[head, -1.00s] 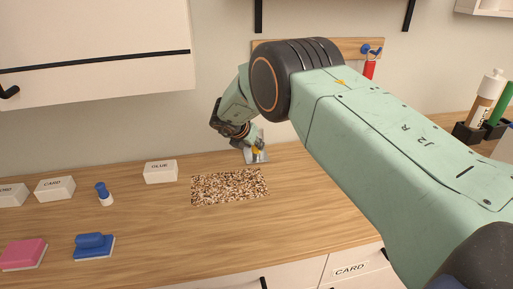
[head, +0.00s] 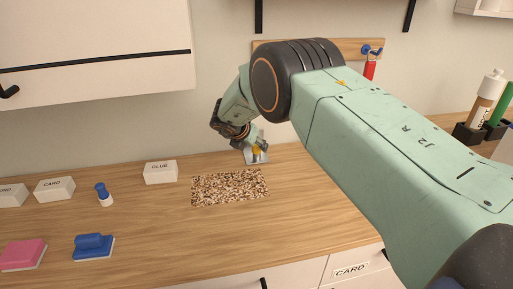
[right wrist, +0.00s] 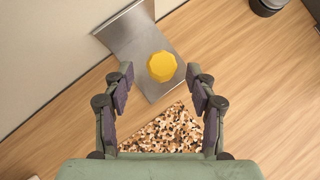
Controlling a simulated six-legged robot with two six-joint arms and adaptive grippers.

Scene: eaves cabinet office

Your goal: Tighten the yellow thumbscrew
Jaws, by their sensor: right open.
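The yellow thumbscrew (right wrist: 162,66) is a faceted knob on a bent grey metal bracket (right wrist: 135,35) that stands by the wall. In the head view the thumbscrew (head: 257,149) shows small on the bracket's plate (head: 256,159), partly behind my right gripper (head: 262,147). In the right wrist view my right gripper (right wrist: 160,82) is open, with its fingers apart and the thumbscrew just beyond and between the fingertips. I see no contact between them. My left gripper is not in view.
A speckled mat (head: 230,187) lies in front of the bracket. The front of the counter is mostly clear.

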